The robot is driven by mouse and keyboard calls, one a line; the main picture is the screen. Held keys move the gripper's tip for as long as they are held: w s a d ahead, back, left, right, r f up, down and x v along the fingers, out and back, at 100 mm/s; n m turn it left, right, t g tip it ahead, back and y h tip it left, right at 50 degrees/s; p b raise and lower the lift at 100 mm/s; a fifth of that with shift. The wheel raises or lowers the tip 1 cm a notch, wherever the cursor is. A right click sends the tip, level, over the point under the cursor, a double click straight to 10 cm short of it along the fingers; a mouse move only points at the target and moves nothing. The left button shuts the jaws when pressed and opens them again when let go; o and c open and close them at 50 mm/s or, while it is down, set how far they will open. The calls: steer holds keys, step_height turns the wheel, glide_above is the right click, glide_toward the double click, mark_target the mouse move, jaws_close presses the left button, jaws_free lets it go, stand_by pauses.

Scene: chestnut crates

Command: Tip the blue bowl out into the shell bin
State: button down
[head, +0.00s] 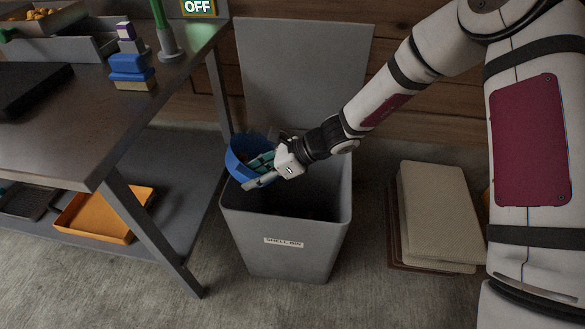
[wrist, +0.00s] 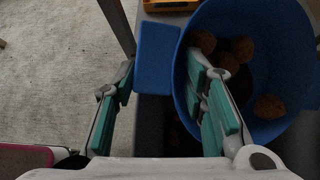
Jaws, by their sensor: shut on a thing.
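The blue bowl (head: 238,166) is held by my gripper (head: 262,168) over the back left part of the shell bin (head: 285,228), a grey open bin with a label on its front. In the wrist view the bowl (wrist: 270,22) holds several brown round pieces. My gripper (wrist: 165,88) has one finger inside the bowl and the other outside, with a flat blue tab at the bowl's side between them. The exact tilt of the bowl is hard to tell.
A metal table (head: 140,130) stands close on the left, with a blue block-like item (head: 130,70) and a green-stemmed item (head: 166,38) near its edge. An orange tray (head: 100,216) lies on its lower shelf. Stacked beige slabs (head: 438,215) lie on the floor right of the bin.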

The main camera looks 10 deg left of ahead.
steer(key=shift+w+d+r+g+y+b, duration=0.35)
steer(key=shift+d+r+y+b, duration=0.25)
steer(key=shift+d+y, duration=0.35)
stand_by(0.3)
steer(key=shift+w+d+r+m+g+y+b, duration=0.15)
steer(key=shift+w+d+r+m+y+b, duration=0.15)
steer(key=shift+d+r+y+b, duration=0.5)
steer(key=shift+w+d+r+m+g+y+b, duration=0.15)
steer(key=shift+w+d+r+y+b, duration=0.3)
steer(key=shift+y+b, duration=0.45)
stand_by(1.0)
steer(key=shift+w+d+r+m+y, duration=0.1)
steer(key=shift+d+m+y, duration=0.05)
steer(key=shift+d+y, duration=0.25)
steer(key=shift+w+d+r+m+y, duration=0.1)
steer(key=shift+d+y, duration=0.25)
steer(key=shift+d, duration=0.05)
stand_by(0.4)
